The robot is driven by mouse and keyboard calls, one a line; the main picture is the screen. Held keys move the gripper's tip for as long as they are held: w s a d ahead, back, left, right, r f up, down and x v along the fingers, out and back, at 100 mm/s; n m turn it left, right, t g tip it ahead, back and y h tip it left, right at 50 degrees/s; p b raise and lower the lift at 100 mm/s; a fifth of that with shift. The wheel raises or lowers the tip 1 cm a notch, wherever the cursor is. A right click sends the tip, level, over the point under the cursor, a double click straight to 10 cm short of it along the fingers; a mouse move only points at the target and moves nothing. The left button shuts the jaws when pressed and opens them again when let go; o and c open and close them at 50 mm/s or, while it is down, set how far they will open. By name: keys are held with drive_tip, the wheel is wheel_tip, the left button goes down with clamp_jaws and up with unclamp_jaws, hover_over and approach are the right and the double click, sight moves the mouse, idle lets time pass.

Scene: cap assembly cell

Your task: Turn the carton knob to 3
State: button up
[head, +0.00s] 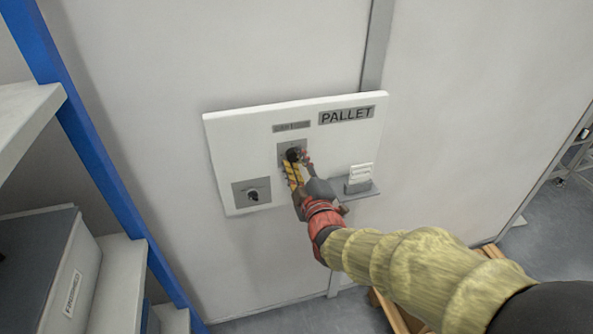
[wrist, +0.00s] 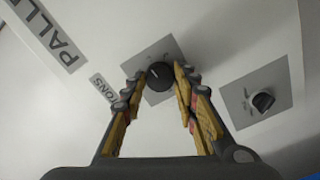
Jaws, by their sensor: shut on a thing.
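The carton knob (wrist: 158,75) is a round black dial with a light pointer mark, on a grey plate (wrist: 149,89) in the middle of a white wall panel (head: 235,140). My gripper (wrist: 160,80) reaches the panel, its two fingers on either side of this knob and closed on it. In the head view, my gripper (head: 296,163) covers part of the knob (head: 292,154). The scale marks around the knob are too small and blurred to read, so I cannot tell its setting.
A second black knob (head: 252,195) sits on a grey plate at the panel's lower left. A PALLET label (head: 346,115) is at the upper right. A small ledge with white cards (head: 360,175) juts out at right. A blue-post shelf (head: 95,160) stands at left.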

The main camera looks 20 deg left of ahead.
drive_tip(key=m+b, duration=0.1)
drive_tip(key=m, duration=0.1)
drive_tip(key=m+b, duration=0.1)
drive_tip(key=b, duration=0.1)
drive_tip(key=m+b, duration=0.1)
drive_tip(key=m, duration=0.1)
drive_tip(key=shift+f+m, duration=0.3)
drive_tip(key=shift+r+m+b, duration=0.1)
drive_tip(key=shift+m+b, duration=1.55)
drive_tip(key=shift+m, duration=0.45)
drive_tip(key=o, duration=1.2)
drive_tip(key=shift+r, duration=0.1)
drive_tip(key=shift+c, duration=0.2)
drive_tip(key=v, duration=1.2)
